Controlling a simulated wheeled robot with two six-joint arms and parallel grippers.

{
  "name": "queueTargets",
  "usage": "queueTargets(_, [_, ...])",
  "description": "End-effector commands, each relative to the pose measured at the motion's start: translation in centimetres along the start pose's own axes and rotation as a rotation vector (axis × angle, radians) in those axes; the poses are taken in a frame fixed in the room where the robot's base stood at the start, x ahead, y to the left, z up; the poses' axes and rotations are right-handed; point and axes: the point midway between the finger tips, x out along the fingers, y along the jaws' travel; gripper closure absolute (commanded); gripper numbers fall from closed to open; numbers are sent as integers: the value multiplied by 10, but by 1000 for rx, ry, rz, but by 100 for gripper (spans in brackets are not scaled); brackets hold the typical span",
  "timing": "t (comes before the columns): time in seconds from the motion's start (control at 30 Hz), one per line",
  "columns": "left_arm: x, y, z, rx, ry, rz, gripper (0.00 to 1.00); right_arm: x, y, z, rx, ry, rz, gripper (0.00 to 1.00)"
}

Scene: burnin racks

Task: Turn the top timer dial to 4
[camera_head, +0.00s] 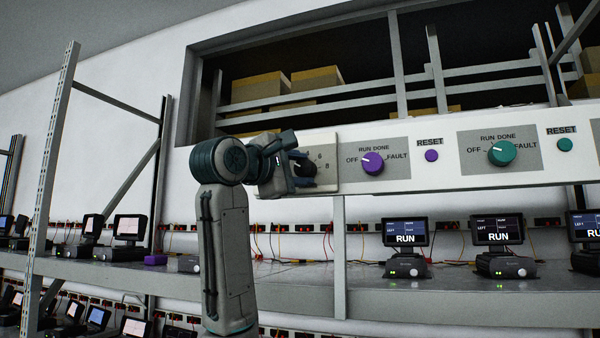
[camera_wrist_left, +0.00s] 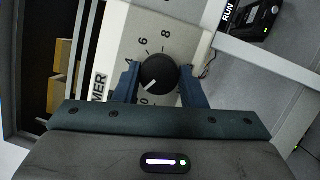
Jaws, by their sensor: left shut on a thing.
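The black timer dial (camera_wrist_left: 158,73) shows in the left wrist view on a pale panel with the numbers 4, 6 and 8 visible around it. Its white pointer mark points to the lower left of that picture, near a 0 and away from the 4. Part of the scale there is hidden by a finger. My left gripper (camera_wrist_left: 158,80) is shut on the dial, one blue finger on each side. In the head view the left gripper (camera_head: 303,168) reaches the dial at the panel's left end and mostly hides it. My right gripper is not in view.
Right of the dial on the same panel are a purple selector knob (camera_head: 373,163), a purple reset button (camera_head: 432,156) and a green selector knob (camera_head: 502,153). Below, a grey shelf (camera_head: 440,299) carries small monitors reading RUN. A rack post (camera_head: 52,180) stands at left.

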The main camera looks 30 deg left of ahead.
Motion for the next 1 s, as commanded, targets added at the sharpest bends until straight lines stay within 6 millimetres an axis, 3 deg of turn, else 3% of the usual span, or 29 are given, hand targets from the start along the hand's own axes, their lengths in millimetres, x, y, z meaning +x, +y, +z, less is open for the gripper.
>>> queueTargets(1.0, [2,2,2,846,-42,-300,86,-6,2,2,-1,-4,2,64])
